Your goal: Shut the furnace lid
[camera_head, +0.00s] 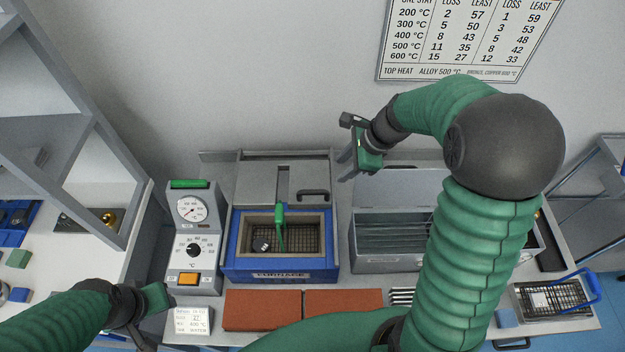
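The furnace (234,247) is a blue box with an open top, left of the middle of the bench. Its chamber shows a dark mesh with a small dark piece inside. The grey lid (255,187) lies behind the opening, leaving the chamber uncovered; it has a slot and a dark handle (314,195) at its front right. A green-handled tool (280,216) stands upright in the chamber. My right gripper (345,168) is up and to the right of the lid handle, apart from it, fingers spread and empty. My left gripper (160,297) is low at the left; its fingers are unclear.
A control unit (193,235) with a dial stands left of the furnace. A grey open-lidded tank (385,258) is to its right, partly behind my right arm. Red bricks (262,310) lie in front. A wire basket (550,299) sits at the far right.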

